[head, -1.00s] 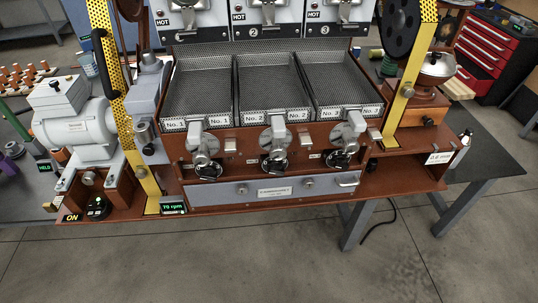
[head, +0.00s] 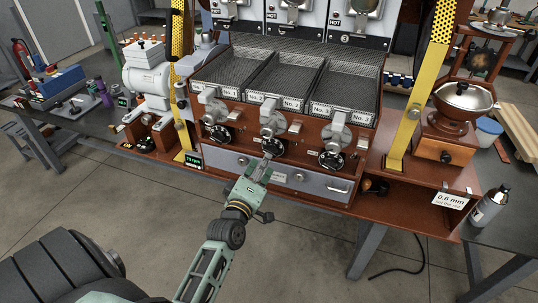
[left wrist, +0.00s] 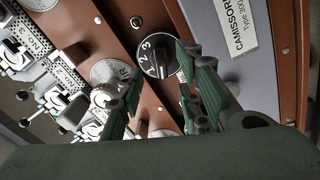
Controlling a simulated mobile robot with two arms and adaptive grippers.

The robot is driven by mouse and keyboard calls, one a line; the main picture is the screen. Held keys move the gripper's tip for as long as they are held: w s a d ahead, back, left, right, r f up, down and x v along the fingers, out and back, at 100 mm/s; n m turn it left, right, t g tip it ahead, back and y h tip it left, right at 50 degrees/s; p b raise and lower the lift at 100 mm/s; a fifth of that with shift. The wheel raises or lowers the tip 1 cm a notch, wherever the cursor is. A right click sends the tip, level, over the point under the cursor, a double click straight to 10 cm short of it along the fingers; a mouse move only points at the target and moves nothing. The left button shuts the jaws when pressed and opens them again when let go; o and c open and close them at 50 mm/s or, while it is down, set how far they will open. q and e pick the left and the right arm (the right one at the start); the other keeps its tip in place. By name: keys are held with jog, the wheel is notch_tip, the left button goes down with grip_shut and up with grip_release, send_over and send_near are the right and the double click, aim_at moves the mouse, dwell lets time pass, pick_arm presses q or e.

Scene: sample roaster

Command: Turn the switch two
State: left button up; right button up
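The middle black rotary switch (head: 272,146) is on the brown front of the roaster, between two similar switches, a left one (head: 216,134) and a right one (head: 331,159). My left gripper (head: 265,166) is in front of the drawer panel, just below the middle switch and partly overlapping it in the head view. In the left wrist view, a black dial (left wrist: 158,55) with white digits and a pointer lies beyond the fingertips. The fingers (left wrist: 155,76) are spread with nothing between them. I cannot tell whether they touch the dial. My right gripper is not in view.
A grey drawer panel (head: 228,168) with a name plate sits under the switches. Metal levers (head: 271,120) stick out just above them. Yellow posts (head: 403,140) stand at both sides. A spray can (head: 489,207) stands at the right. The floor in front is clear.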

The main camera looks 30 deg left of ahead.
aim_at(271, 151)
pick_arm(q)
jog(key=x, duration=0.5)
jog(key=shift+w+f, duration=0.1)
jog(key=shift+w, duration=0.1)
grip_shut()
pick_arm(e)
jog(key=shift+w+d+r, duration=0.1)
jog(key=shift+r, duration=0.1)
